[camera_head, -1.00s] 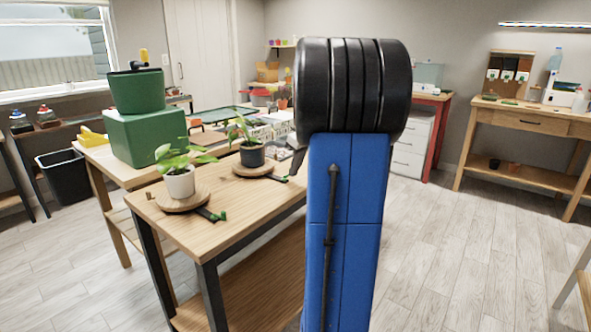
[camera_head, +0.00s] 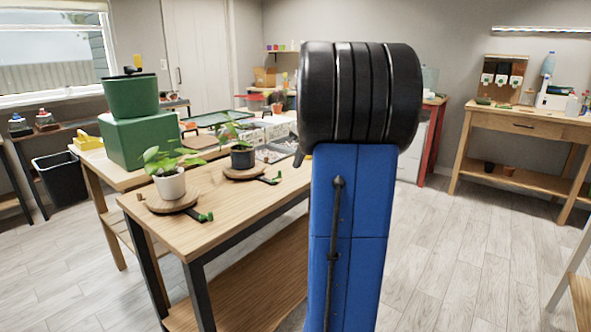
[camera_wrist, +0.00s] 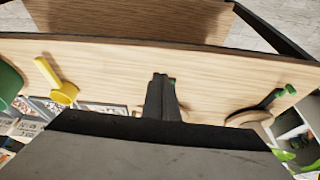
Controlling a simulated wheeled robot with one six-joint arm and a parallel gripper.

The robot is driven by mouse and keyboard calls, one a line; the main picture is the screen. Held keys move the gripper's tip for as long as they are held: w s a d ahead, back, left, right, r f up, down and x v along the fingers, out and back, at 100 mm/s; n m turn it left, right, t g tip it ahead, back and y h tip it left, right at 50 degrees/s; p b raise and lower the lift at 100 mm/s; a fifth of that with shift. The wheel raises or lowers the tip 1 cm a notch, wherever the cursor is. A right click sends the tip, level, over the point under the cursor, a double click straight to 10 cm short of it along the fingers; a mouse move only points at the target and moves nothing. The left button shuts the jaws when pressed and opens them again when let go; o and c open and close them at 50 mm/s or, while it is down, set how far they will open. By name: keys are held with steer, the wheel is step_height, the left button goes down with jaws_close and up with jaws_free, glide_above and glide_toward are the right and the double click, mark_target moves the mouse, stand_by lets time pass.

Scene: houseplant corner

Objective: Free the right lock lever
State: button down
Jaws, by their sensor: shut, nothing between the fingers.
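In the head view, the right lock lever (camera_head: 268,180), dark with a green tip, sticks out from a round wooden stand (camera_head: 244,173) bearing a dark pot (camera_head: 243,157). The left lever (camera_head: 204,216) juts from another stand (camera_head: 158,206) with a white pot (camera_head: 171,184). My gripper is hidden behind my arm there. In the wrist view, my gripper (camera_wrist: 162,80) is shut and empty over the wooden tabletop. A green-tipped lever (camera_wrist: 272,100) lies to the right.
The wooden table (camera_head: 235,205) has bare top in front of the stands. A green box (camera_head: 140,139) with a green pot (camera_head: 131,97) stands behind on the left. White trays (camera_head: 268,130) are beyond the stands. A yellow object (camera_wrist: 60,88) is left in the wrist view.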

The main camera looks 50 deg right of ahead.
steer(key=shift+v, duration=2.15)
steer(key=shift+d, duration=0.15)
steer(key=s+a+f, duration=0.2)
steer(key=s+a, duration=0.1)
steer(key=a, duration=1)
steer(key=s+a+f, duration=0.2)
steer(key=a, duration=1.1)
steer(key=s+a+f, duration=1.3)
steer(key=s+a, duration=0.1)
steer(key=s, duration=0.1)
steer(key=shift+s+a, duration=0.2)
steer(key=shift+a, duration=0.05)
